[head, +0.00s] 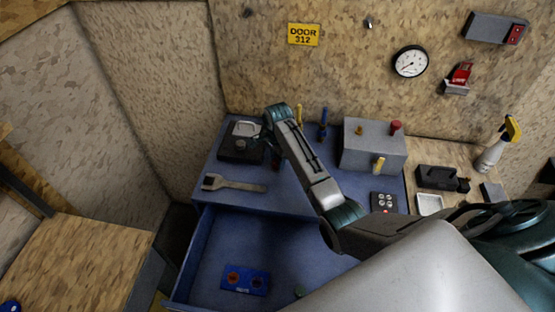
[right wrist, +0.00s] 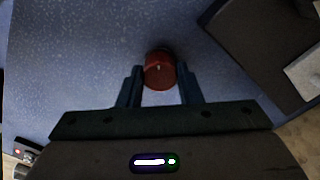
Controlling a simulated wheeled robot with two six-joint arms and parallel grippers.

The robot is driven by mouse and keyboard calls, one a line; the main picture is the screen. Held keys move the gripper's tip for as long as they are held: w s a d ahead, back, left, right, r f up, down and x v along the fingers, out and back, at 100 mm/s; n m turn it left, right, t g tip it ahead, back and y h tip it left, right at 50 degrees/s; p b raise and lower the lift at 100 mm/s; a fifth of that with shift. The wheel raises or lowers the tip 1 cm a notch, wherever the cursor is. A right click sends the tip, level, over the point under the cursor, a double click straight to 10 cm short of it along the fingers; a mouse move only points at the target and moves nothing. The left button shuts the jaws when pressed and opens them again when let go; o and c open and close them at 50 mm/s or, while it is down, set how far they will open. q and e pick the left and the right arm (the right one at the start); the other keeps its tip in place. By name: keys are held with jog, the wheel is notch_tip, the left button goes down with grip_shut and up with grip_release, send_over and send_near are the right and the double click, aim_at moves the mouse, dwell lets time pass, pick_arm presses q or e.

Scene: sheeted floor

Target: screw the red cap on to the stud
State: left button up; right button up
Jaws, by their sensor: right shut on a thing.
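A round red cap (right wrist: 158,74) sits between the two fingertips of my right gripper (right wrist: 159,84) in the right wrist view. The gripper is shut on it, above the blue worktop. In the head view my right arm reaches in from the right to the back left of the worktop, and its wrist hides the cap. A grey box (head: 366,157) stands further right; a small brass-coloured post (head: 360,130), perhaps the stud, and a red knob (head: 396,127) are on its top. My left gripper is not in view.
A black box (head: 236,156) with a light handle is left of my right gripper. A wrench (head: 233,183) lies in front. An open blue drawer (head: 217,251) holds a blue plate (head: 245,280). Yellow and blue upright tools (head: 323,126) stand along the back.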

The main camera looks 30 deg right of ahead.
jog(key=m, duration=0.5)
jog(key=shift+r, duration=0.15)
jog(key=m, duration=0.5)
jog(key=shift+w, duration=0.1)
jog(key=o, duration=1.1)
jog(key=shift+c, duration=0.9)
